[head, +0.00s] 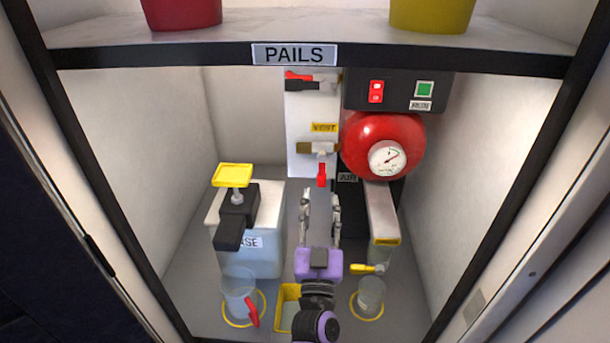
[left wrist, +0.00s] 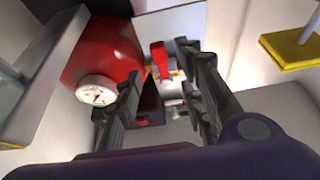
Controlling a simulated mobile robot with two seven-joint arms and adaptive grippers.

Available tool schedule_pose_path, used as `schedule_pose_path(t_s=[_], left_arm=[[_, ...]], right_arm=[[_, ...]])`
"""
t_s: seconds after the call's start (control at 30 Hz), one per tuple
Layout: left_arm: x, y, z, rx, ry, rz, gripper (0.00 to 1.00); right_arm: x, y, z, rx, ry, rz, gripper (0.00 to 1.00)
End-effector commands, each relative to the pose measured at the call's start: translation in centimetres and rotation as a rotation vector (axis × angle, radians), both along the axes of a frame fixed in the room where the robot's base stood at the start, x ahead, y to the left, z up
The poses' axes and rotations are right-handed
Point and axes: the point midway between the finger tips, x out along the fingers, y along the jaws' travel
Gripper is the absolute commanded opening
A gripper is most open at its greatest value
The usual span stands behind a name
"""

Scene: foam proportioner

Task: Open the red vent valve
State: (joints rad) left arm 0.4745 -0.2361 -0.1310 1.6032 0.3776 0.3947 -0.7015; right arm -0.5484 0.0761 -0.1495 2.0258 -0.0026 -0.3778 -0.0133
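The red vent valve has a downward-pointing red handle (head: 321,175) and a brass-and-steel body (head: 318,148). It sits below the yellow VENT label (head: 324,127) on the white panel. My left gripper (head: 320,198) is open and empty, just below the handle, with one finger on each side of its line. In the left wrist view, which looks upside down, the red handle (left wrist: 161,60) shows between the fingers (left wrist: 158,82). I cannot tell whether a finger touches it. My right gripper is not in view.
A red tank (head: 365,135) with a gauge (head: 389,158) is close at the right. Another red-handled valve (head: 300,76) is above. A BASE container with a yellow-topped pump (head: 233,176) stands left. Clear cups (head: 239,292) stand below. The PAILS shelf (head: 180,55) crosses above.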

Motion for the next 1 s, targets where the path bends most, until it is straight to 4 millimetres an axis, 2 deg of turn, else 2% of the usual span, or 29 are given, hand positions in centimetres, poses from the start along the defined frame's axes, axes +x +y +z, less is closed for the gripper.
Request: schedule_pose_path(t_s=[0.17,0.3,0.53,0.9,0.93,1.0], left_arm=[[1.6,-0.2,1.2,-0.003,-0.013,0.002,0.36],[3.8,-0.2,2.3,-0.001,-0.014,0.002,0.36],[6.6,-0.2,3.2,-0.002,-0.011,0.001,0.36],[7.4,-0.1,3.3,-0.002,-0.008,0.002,0.36],[7.4,-0.1,3.3,-0.002,-0.008,0.002,0.35],[7.3,-0.1,3.4,-0.002,-0.008,0.002,0.25]], right_arm=[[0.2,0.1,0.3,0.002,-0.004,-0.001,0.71],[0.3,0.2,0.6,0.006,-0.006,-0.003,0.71],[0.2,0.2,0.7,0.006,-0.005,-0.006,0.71],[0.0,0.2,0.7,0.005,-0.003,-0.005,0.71],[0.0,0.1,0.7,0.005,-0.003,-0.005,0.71],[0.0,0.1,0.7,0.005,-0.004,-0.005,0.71]])
